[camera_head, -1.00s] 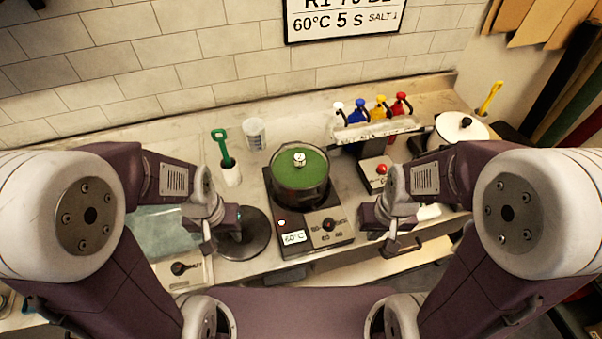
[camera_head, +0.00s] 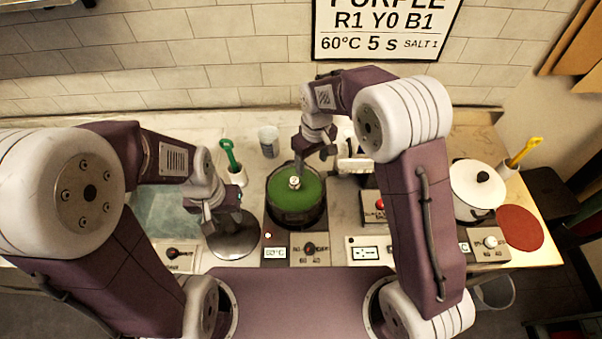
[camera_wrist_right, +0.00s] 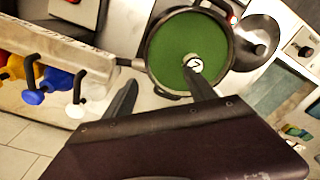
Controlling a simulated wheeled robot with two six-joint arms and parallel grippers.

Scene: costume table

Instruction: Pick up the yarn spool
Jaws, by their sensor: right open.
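No yarn spool can be identified for sure. A small white round-topped piece (camera_head: 295,182) stands at the middle of the green surface in the dark pot (camera_head: 289,219); I cannot tell if it is the spool. It also shows in the right wrist view (camera_wrist_right: 194,66). My right gripper (camera_head: 315,160) is open and empty above the pot's back edge, close to that piece. In the right wrist view, one finger of the gripper (camera_wrist_right: 160,90) overlaps the pot near the piece. My left gripper (camera_head: 222,222) looks open and empty over the round dark plate (camera_head: 235,246).
A white lidded pot (camera_head: 474,184) stands at the right beside a red round mat (camera_head: 520,228). A green-handled tool in a white holder (camera_head: 233,170) and a clear beaker (camera_head: 268,142) stand behind.

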